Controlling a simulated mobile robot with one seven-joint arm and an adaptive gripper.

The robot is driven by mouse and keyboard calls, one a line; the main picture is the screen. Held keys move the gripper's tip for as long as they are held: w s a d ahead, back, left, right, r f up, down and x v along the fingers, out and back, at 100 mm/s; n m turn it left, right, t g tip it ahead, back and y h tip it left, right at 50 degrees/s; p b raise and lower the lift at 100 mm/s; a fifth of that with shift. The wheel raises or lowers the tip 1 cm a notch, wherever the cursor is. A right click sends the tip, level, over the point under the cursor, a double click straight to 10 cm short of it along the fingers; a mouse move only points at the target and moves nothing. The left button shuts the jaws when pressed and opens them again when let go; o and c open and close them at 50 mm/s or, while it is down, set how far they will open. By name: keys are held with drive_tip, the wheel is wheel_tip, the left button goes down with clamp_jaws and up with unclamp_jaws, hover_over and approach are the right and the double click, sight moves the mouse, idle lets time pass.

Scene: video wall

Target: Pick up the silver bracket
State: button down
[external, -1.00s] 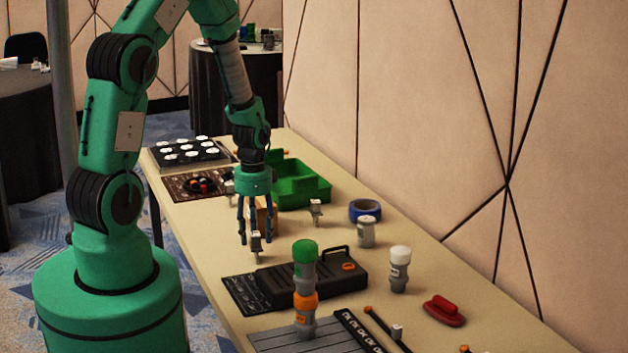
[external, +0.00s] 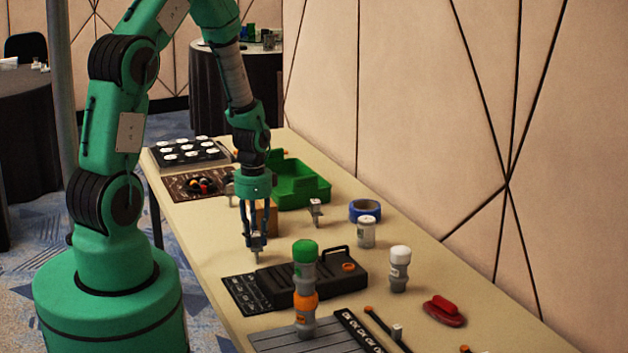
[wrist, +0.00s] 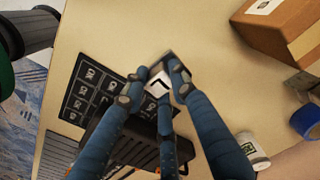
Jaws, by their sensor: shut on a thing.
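The silver bracket (external: 257,256) stands on the table in front of the brown box. Its upper part is mostly hidden by the fingers in the external view. In the wrist view its white top with a black mark (wrist: 157,85) shows between the fingertips. My gripper (external: 256,240) points straight down and is shut on the bracket. Its blue fingers (wrist: 155,90) close around the bracket from several sides. The bracket's lower end appears to be at the table surface.
A similar small silver piece (external: 316,209) stands to the right, near a blue tape roll (external: 365,209) and a white-capped jar (external: 366,232). A black case (external: 325,280) and a green-topped stack (external: 305,255) stand in front. The brown box (wrist: 275,30) and green bin (external: 302,188) are behind.

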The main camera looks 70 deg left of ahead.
drive_tip(key=shift+r, duration=0.15)
drive_tip(key=shift+r, duration=0.55)
drive_tip(key=shift+s+d+r+p, duration=0.2)
drive_tip(key=shift+r+p, duration=0.15)
drive_tip(key=shift+r, duration=0.3)
drive_tip(key=shift+s+d+r+p, duration=0.1)
drive_tip(key=shift+s+r+p, duration=0.1)
drive_tip(key=shift+r+p, duration=0.3)
drive_tip(key=s+d, duration=0.4)
drive_tip(key=s, duration=0.2)
drive_tip(key=s+d+r+p, duration=0.1)
drive_tip(key=s+d, duration=0.3)
drive_tip(key=s, duration=0.2)
drive_tip(key=shift+s+r+p, duration=0.2)
drive_tip(key=shift+s+p, duration=0.1)
